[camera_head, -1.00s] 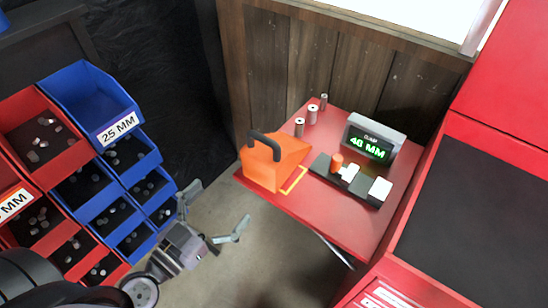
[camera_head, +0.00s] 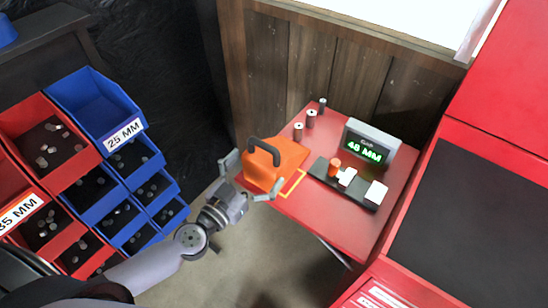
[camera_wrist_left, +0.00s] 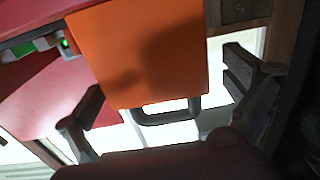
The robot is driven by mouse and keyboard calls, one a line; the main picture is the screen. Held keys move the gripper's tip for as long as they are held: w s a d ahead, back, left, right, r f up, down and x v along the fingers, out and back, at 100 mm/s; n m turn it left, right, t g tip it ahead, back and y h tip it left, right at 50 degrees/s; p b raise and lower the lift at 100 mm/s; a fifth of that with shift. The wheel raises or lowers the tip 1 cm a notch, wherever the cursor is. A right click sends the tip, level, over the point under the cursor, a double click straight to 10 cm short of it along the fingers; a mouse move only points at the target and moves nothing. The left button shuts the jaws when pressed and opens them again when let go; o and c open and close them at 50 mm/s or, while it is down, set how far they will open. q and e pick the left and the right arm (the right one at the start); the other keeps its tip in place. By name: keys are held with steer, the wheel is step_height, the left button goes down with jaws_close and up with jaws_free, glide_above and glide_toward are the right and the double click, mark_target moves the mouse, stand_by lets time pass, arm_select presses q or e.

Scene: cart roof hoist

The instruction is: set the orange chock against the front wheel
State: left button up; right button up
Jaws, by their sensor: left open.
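The orange chock (camera_head: 284,158), a wedge with a dark handle on top, sits on the red table (camera_head: 330,217) at its near left corner, beside a yellow outline. My left gripper (camera_head: 250,182) is open, with one finger at the chock's left side and the other at its near right side. In the left wrist view the chock (camera_wrist_left: 145,50) lies between the two spread fingers (camera_wrist_left: 172,105), and I cannot tell whether they touch it. My right gripper is not in view. No wheel shows.
A display (camera_head: 370,147) reading 48 MM and a dark tray (camera_head: 322,168) with small orange and white pieces stand on the table, with several small cylinders behind. Red and blue bins (camera_head: 95,100) fill the left. A red cabinet (camera_head: 510,90) stands right.

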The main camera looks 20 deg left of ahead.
mark_target(278, 148)
arm_select(q)
steer(key=x, duration=0.4)
steer(key=shift+w+d+p, duration=0.1)
steer(key=shift+d+p, duration=0.2)
steer(key=shift+w+d, duration=0.15)
steer(key=shift+w, duration=0.25)
steer(key=shift+s, duration=0.1)
steer(key=c, duration=1.2)
steer(key=shift+c, duration=1.3)
steer(key=shift+r, duration=0.1)
steer(key=shift+c, duration=0.4)
